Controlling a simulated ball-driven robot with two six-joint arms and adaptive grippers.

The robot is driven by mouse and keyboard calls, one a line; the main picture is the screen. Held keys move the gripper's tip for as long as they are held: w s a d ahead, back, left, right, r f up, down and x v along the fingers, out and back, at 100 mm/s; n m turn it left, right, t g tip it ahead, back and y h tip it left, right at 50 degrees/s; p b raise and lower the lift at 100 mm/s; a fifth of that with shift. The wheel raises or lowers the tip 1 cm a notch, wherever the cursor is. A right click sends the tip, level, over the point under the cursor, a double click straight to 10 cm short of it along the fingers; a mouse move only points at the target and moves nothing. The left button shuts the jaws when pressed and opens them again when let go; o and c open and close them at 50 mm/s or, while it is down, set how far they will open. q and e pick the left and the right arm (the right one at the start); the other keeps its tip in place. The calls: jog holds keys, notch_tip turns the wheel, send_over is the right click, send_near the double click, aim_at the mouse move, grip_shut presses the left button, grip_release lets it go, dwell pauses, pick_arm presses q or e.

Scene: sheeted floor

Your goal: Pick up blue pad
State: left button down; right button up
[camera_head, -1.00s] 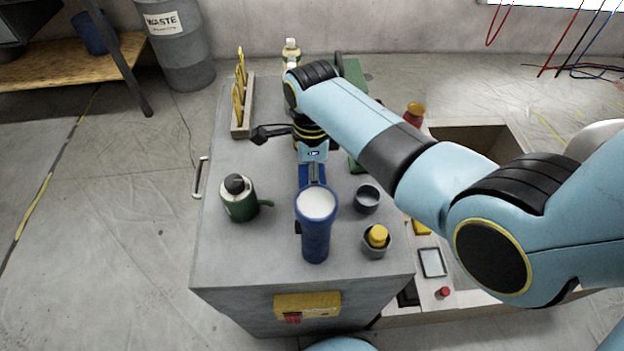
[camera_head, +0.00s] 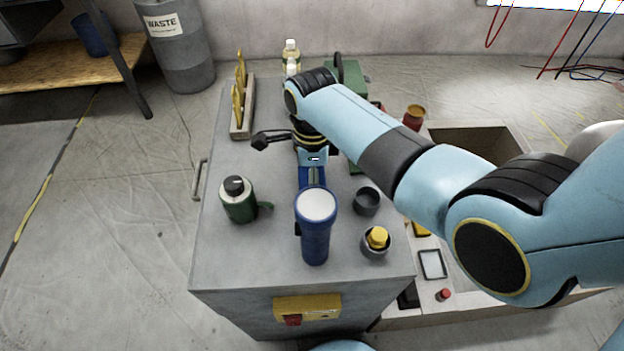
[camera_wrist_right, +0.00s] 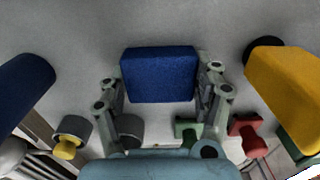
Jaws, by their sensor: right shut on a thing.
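The blue pad (camera_wrist_right: 158,75) is a dark blue block in the middle of the right wrist view. My right gripper (camera_wrist_right: 162,92) has a finger on each side of it and is shut on it. In the head view the right gripper (camera_head: 313,174) hangs over the grey cabinet top, just behind the upright blue flashlight, and a blue part of the pad (camera_head: 304,178) shows beside it. Whether the pad touches the surface cannot be told. My left gripper is not in view.
The blue flashlight (camera_head: 315,240) stands close in front. A green can (camera_head: 239,200) is to the left. A dark cup (camera_head: 367,201) and a grey cup with a yellow piece (camera_head: 376,241) stand to the right. A yellow block (camera_wrist_right: 290,85) is near the gripper in the wrist view.

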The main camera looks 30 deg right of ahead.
notch_tip(320, 180, up, 10)
jog(key=shift+p, duration=0.9)
